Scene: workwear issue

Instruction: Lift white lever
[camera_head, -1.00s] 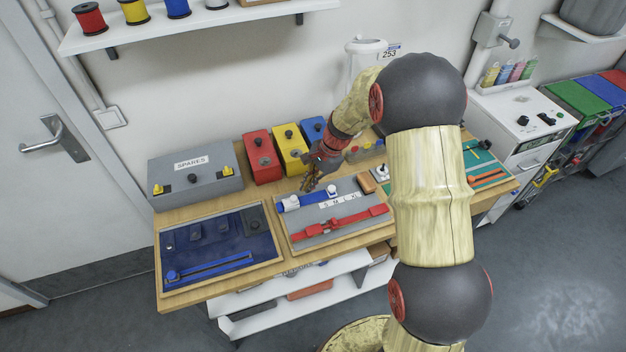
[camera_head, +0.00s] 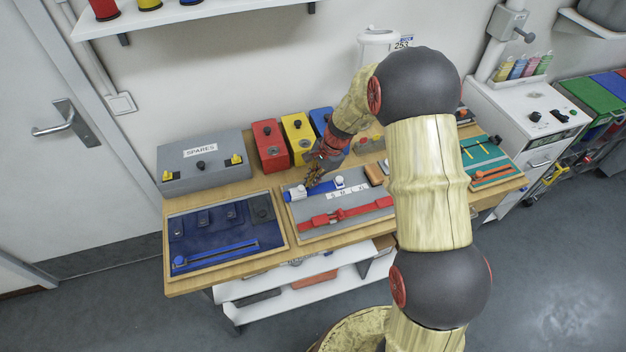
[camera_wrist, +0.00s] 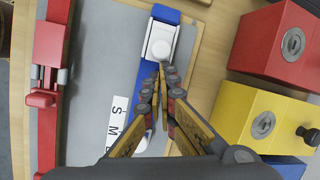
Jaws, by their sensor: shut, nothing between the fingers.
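A blue strap (camera_head: 318,190) lies on a grey board (camera_head: 360,200) on the bench. A white lever-like piece (camera_head: 294,194) with a rounded top sits at the strap's left end; it also shows in the wrist view (camera_wrist: 161,40). A second white piece (camera_head: 339,182) stands farther right on the strap, partly hidden by my fingers in the wrist view. My gripper (camera_head: 309,183) is shut and empty, pointing down over the strap. In the wrist view its fingertips (camera_wrist: 162,70) appear just beside the left white piece; I cannot tell whether they touch.
A red strap (camera_head: 345,213) with a buckle lies on the same board. Red (camera_head: 270,146), yellow (camera_head: 299,140) and blue (camera_head: 321,120) boxes stand behind. A grey SPARES box (camera_head: 203,172) and a dark blue board (camera_head: 225,256) are at left.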

